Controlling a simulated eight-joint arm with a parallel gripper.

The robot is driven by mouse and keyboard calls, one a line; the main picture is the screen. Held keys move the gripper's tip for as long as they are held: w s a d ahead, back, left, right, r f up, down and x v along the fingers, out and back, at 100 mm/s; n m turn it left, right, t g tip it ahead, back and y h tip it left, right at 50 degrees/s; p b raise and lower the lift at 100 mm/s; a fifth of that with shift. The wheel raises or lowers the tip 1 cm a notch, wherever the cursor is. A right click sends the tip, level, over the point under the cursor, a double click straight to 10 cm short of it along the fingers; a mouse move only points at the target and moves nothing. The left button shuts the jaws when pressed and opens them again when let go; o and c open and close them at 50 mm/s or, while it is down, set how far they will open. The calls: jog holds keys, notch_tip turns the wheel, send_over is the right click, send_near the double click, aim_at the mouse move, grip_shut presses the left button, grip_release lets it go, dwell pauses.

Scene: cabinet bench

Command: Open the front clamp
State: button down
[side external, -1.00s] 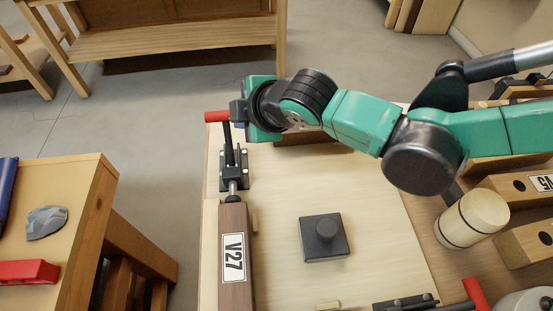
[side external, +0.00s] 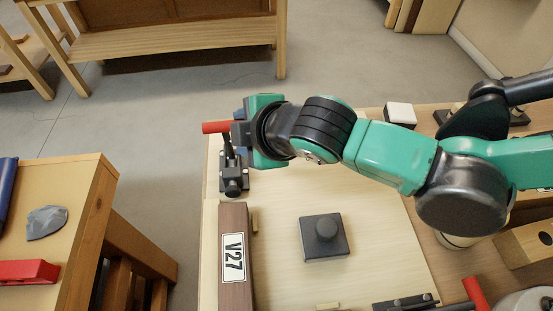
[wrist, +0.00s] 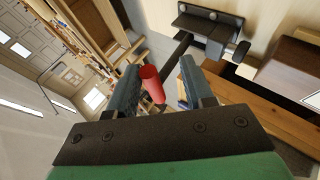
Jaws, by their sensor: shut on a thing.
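The clamp (side external: 234,170) is dark metal, bolted near the far left corner of the pale board in the side external view. Its red handle (side external: 215,127) sticks out left of my gripper (side external: 238,128). In the wrist view, the red handle (wrist: 151,80) lies between the two blue-grey fingers of my gripper (wrist: 158,82), which is shut on it. The clamp's dark tip is drawn back close to its body, with a small gap to the brown V27 block (side external: 236,285). My gripper hides part of the lever.
A dark square block with a knob (side external: 325,237) sits mid-board. Another clamp with a red handle (side external: 476,292) is at the lower right. A white-topped block (side external: 400,114) stands behind my arm. A side table (side external: 75,220) stands left, across a gap.

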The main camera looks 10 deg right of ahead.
jog(key=shift+s+a+f, duration=0.15)
jog(key=shift+s, duration=0.4)
jog(key=c, duration=0.7)
grip_release()
jog(key=shift+v, duration=2.8)
jog(key=shift+w, duration=0.2)
jog(key=w+d+r+m+h, duration=0.1)
jog(key=w+d+m, duration=0.1)
jog(key=d+m, duration=0.5)
jog(key=w+d+r+m+h, duration=0.1)
jog(key=w+d+m+h, duration=0.15)
jog(key=d, duration=0.85)
jog(key=s+d+m, duration=0.1)
jog(key=d+m, duration=0.2)
jog(key=d, duration=0.2)
jog(key=s+d+m+h, duration=0.1)
jog(key=s+d+m, duration=0.1)
jog(key=d, duration=0.3)
jog(key=s+d+f+m+g, duration=0.1)
jog(key=d+m, duration=0.3)
jog(key=m, duration=0.1)
jog(key=shift+s+d, duration=0.35)
jog(key=shift+d, duration=0.05)
